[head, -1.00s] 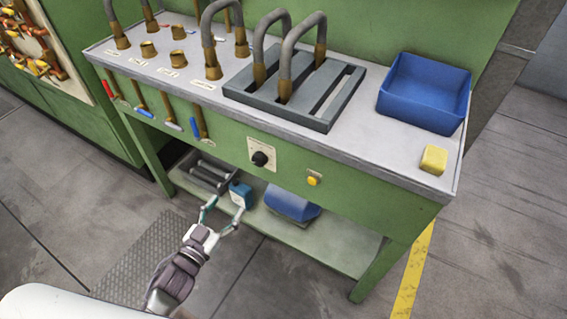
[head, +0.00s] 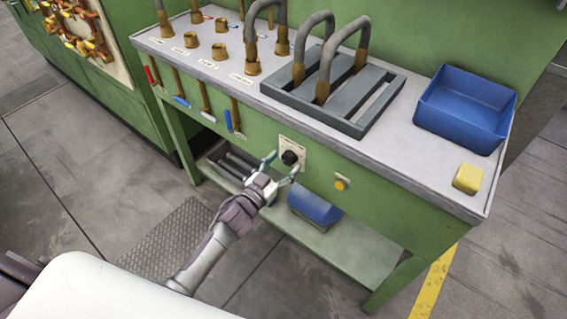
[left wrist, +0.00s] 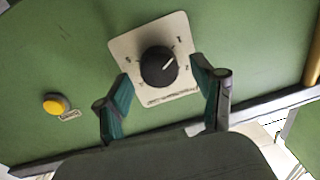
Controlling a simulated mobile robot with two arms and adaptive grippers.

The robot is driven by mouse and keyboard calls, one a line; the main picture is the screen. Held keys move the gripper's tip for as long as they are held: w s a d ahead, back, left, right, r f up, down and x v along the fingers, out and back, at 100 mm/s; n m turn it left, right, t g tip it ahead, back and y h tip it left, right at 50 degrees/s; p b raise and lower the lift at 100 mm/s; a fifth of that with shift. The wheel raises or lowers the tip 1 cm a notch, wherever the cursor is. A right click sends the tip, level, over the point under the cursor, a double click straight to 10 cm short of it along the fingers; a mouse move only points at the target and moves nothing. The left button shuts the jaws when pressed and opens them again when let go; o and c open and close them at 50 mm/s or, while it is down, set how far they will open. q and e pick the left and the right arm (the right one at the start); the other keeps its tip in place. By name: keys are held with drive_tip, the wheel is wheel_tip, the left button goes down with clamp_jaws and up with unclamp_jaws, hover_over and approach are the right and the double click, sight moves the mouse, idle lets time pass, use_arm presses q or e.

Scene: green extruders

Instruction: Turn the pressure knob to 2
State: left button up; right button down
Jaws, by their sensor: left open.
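The pressure knob (head: 290,158) is a black round dial on a pale scale plate (head: 303,147) on the green front panel of the bench. In the left wrist view the knob (left wrist: 159,67) sits ahead of and between my fingers, with a white pointer line toward the upper right; the small numbers on its plate (left wrist: 128,47) are hard to read. My left gripper (head: 280,168) is open and empty, its teal-padded fingers on either side of the knob's front; contact cannot be told. The left gripper also shows in the left wrist view (left wrist: 162,98). My right gripper is not in view.
A yellow button (head: 341,184) is right of the knob. Levers with coloured handles (head: 229,121) hang to its left. On the bench top are a grey slotted block (head: 370,118), a blue bin (head: 466,106) and a yellow block (head: 468,178). A lower shelf (head: 350,252) holds a blue box (head: 314,208).

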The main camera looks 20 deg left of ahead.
use_arm(q)
drive_tip(key=shift+w, duration=0.1)
drive_tip(key=c, duration=1.1)
drive_tip(key=shift+c, duration=0.2)
drive_tip(key=shift+m, duration=0.3)
drive_tip(key=m+b, duration=0.1)
drive_tip(key=m, duration=0.4)
drive_tip(key=shift+f+m+b, duration=0.2)
drive_tip(key=shift+m+b, duration=0.1)
drive_tip(key=shift+b, duration=0.1)
drive_tip(key=m+b, duration=0.1)
drive_tip(key=m, duration=0.4)
drive_tip(key=shift+d+h+b, duration=0.1)
drive_tip(key=shift+h+b, duration=0.2)
drive_tip(key=shift+h, duration=0.1)
drive_tip(key=shift+m, duration=0.4)
